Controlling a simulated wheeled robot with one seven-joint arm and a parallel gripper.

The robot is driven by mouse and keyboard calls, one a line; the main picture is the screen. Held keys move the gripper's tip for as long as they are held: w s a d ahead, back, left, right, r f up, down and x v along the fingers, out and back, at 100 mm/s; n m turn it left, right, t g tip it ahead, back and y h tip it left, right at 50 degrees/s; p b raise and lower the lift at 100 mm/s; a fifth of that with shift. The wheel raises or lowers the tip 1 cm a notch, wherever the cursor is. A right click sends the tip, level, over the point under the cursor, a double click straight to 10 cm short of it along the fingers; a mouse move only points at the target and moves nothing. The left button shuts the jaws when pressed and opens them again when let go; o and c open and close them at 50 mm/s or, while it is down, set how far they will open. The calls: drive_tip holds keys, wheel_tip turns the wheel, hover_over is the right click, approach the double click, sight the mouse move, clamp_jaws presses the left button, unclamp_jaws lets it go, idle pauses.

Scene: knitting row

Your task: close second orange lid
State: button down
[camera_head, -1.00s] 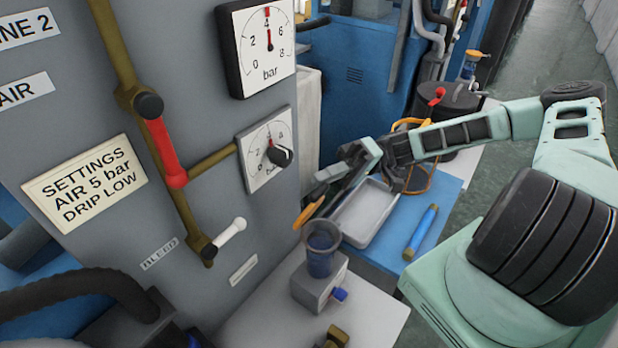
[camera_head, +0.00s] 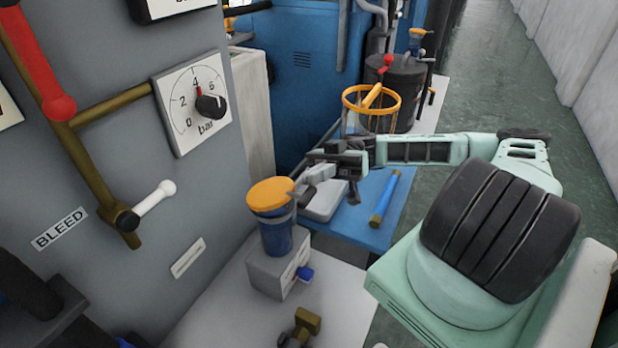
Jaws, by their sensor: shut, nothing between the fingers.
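The near oiler has a dark blue cup (camera_head: 279,238) on a grey block. Its orange lid (camera_head: 270,194) lies across the top of the cup, covering the mouth and looking about level. I cannot tell whether it is fully seated. My gripper (camera_head: 298,193) is at the right edge of this lid, its fingertips close to or touching the rim. Its fingers are shut with nothing held. Another small oiler with an orange top (camera_head: 421,31) stands far back, beyond the black drum.
A grey tray (camera_head: 325,200) and a blue tube (camera_head: 384,198) lie on the blue mat behind the cup. An orange wire basket (camera_head: 371,107) stands further back by the black drum (camera_head: 395,90). A brass fitting (camera_head: 300,326) is in front. The gauge panel (camera_head: 150,200) bounds the left.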

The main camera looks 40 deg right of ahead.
drive_tip(key=f+n+b, duration=0.1)
drive_tip(key=f+n+g+b, duration=0.1)
drive_tip(key=shift+s+d+f+n, duration=0.15)
drive_tip(key=shift+s+f+n, duration=0.1)
drive_tip(key=shift+s+n, duration=0.15)
drive_tip(key=shift+f+b, duration=0.5)
drive_tip(key=shift+b, duration=0.15)
drive_tip(key=shift+f, duration=0.1)
